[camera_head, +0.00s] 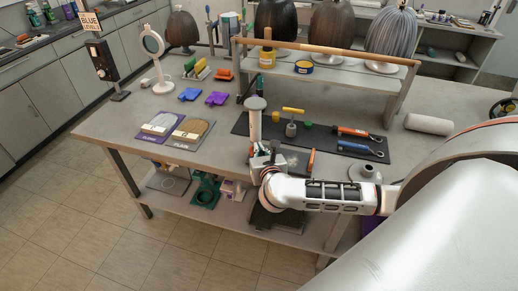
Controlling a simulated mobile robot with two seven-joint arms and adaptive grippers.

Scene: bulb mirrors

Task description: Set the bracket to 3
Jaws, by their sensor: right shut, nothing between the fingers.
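My right arm comes in from the right. Its gripper (266,160) is shut and empty over the front edge of the workbench (115,112), close to the base of a white post with a round grey top (256,104); the picture does not show whether they touch. I cannot tell for sure which thing is the bracket. A black upright fixture (104,64) stands at the bench's left end under a "BLUE LEVEL" sign (90,23). No setting marked 3 can be read. My left gripper is not in view.
A dark mat (350,146) holds tools, including a blue-handled wrench (357,149). Two sample boards (160,125) lie at the front left. A wooden rail (330,50) crosses the raised rear shelf.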

